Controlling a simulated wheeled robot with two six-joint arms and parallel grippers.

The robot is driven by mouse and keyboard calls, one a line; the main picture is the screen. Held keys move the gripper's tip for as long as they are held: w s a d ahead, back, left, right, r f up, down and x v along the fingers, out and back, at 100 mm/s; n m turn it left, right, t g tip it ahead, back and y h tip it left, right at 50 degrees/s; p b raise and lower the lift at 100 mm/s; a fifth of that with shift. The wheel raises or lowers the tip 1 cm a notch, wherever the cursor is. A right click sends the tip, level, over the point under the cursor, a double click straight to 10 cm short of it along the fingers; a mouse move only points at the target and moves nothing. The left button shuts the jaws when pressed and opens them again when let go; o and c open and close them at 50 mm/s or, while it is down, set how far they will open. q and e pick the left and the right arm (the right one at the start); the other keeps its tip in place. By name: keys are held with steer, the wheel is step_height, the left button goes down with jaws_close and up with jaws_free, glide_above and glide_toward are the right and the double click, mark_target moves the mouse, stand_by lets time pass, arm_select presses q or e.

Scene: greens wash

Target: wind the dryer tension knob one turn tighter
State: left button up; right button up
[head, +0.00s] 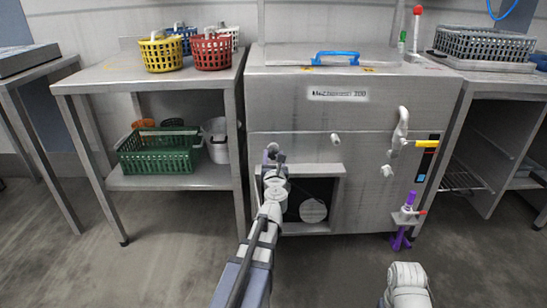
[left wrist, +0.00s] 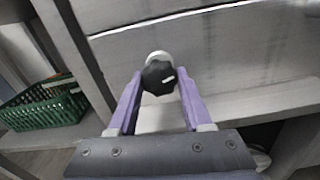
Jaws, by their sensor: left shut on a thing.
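The dryer tension knob (left wrist: 158,77) is black and lobed with a white mark, and sits on a pale round base on the steel front. It shows small in the head view (head: 272,148), partly covered by my gripper. My left gripper (head: 273,157) is at the upper left of the machine front (head: 290,110). In the left wrist view its purple fingers (left wrist: 159,83) stand on either side of the knob, shut on it. The mark on the knob is tilted slightly. My right gripper is out of view; only part of my right arm shows at the bottom.
A square opening with a dark inside (head: 313,210) lies just below my left gripper. A side table (head: 100,85) with baskets stands at left.

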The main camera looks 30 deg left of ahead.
arm_select(q)
jaws_close()
steer(key=m, duration=0.3)
steer(key=shift+m, duration=0.4)
steer(key=m, duration=0.4)
steer(key=shift+s+m, duration=0.1)
steer(key=shift+m, duration=0.2)
steer(key=m, duration=0.3)
steer(key=shift+a+r, duration=0.1)
steer(key=shift+m, duration=2)
